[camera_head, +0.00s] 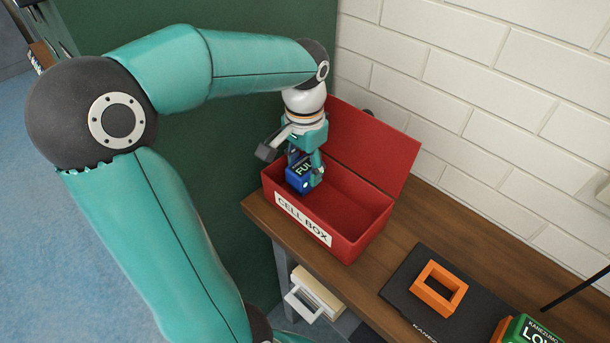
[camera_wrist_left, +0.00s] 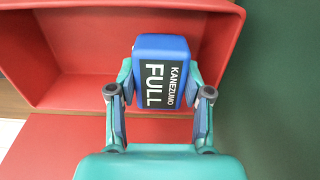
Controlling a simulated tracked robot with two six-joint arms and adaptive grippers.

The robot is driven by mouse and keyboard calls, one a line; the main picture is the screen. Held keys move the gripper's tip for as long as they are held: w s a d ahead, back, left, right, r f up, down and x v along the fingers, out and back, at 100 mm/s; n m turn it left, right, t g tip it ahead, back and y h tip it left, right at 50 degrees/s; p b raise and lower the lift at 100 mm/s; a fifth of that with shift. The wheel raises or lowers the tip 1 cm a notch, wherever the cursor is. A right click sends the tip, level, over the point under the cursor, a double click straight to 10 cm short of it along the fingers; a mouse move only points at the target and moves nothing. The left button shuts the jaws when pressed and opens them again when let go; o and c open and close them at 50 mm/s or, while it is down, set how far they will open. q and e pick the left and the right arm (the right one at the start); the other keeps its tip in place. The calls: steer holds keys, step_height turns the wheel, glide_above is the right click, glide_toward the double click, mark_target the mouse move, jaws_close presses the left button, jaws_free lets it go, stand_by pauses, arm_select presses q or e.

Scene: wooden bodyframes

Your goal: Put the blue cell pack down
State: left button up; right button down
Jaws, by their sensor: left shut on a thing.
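The blue cell pack (camera_head: 298,178) has a dark label reading "FULL". My left gripper (camera_head: 305,165) is shut on it and holds it at the left end of the red cell box (camera_head: 345,241). In the left wrist view the pack (camera_wrist_left: 163,48) sits between the two fingers of my left gripper (camera_wrist_left: 160,95), with the red box (camera_wrist_left: 75,98) behind it. The box's lid stands open toward the wall. I cannot tell whether the pack touches the box floor. My right gripper is not in view.
The box stands on a wooden bench (camera_head: 440,222) against a white brick wall (camera_head: 460,90). To the right, an orange frame (camera_head: 438,288) lies on a black mat (camera_head: 403,279). A green pack (camera_head: 528,331) labelled "LO..." is at the lower right. A dark green panel (camera_head: 240,130) stands left of the box.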

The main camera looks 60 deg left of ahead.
mark_target(305, 165)
arm_select(q)
steer(key=shift+f, duration=1.35)
steer(key=o, duration=1.3)
steer(key=shift+f, duration=0.1)
step_height(305, 165, up, 12)
steer(key=shift+r+p, duration=0.15)
steer(key=shift+p, duration=0.4)
